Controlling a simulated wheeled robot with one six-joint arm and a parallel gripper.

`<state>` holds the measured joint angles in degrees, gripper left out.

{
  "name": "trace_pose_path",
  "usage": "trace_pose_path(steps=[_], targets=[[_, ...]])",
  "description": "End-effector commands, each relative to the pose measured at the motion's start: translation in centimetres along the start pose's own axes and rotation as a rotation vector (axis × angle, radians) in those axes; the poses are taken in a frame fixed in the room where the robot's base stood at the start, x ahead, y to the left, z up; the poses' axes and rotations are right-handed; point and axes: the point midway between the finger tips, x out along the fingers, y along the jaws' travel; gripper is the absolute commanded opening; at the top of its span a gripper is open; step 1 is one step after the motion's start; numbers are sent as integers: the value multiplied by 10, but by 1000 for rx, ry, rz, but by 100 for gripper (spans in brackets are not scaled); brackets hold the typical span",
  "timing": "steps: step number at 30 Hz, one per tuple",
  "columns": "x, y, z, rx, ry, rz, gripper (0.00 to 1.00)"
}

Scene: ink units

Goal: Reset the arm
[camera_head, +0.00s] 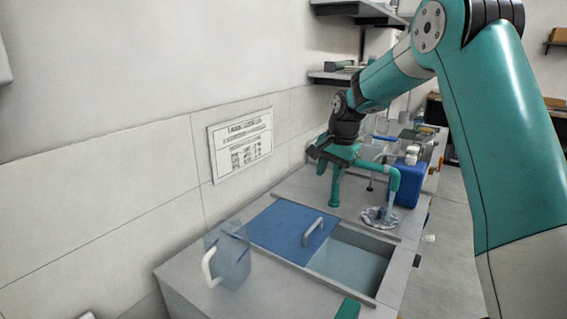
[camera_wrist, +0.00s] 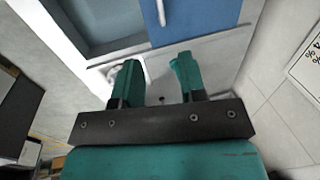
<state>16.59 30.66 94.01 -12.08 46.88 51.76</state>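My arm reaches in from the right in the head view, bent at a teal elbow and stretched over the counter (camera_head: 290,188). My gripper (camera_head: 363,188) hangs fingers down above the counter, behind the sunken basin. In the wrist view my gripper (camera_wrist: 157,78) has its two teal fingers well apart, with nothing held between them. Bare grey counter with a small dark hole shows between the fingers. A round drain-like fitting (camera_head: 380,217) with a pale blue, clear shape lies below the right finger in the head view. I cannot tell whether they touch.
A blue lid (camera_head: 275,232) with a grey handle partly covers the basin (camera_head: 350,268). A clear pitcher (camera_head: 232,258) stands at the near left. A blue container (camera_head: 409,186) stands close right of my gripper. Wall shelves (camera_head: 335,77) and a notice (camera_head: 240,143) are behind.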

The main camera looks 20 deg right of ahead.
Motion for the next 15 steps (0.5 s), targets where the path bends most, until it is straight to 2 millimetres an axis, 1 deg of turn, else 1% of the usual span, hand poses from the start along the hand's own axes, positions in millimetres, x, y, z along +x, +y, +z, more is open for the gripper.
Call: trace_pose_path(steps=[3, 5, 8, 11, 12, 14, 15], targets=[[0, 0, 0, -1, 0, 0, 38], [-2, -1, 4, -15, -2, -1, 38], [-10, -6, 28, -98, -15, -10, 38], [-26, -10, 76, -273, -40, -28, 38], [-34, -9, 101, -363, -54, -36, 38], [-45, -5, 142, -513, -77, -54, 38], [-52, 0, 168, -614, -92, -67, 38]])
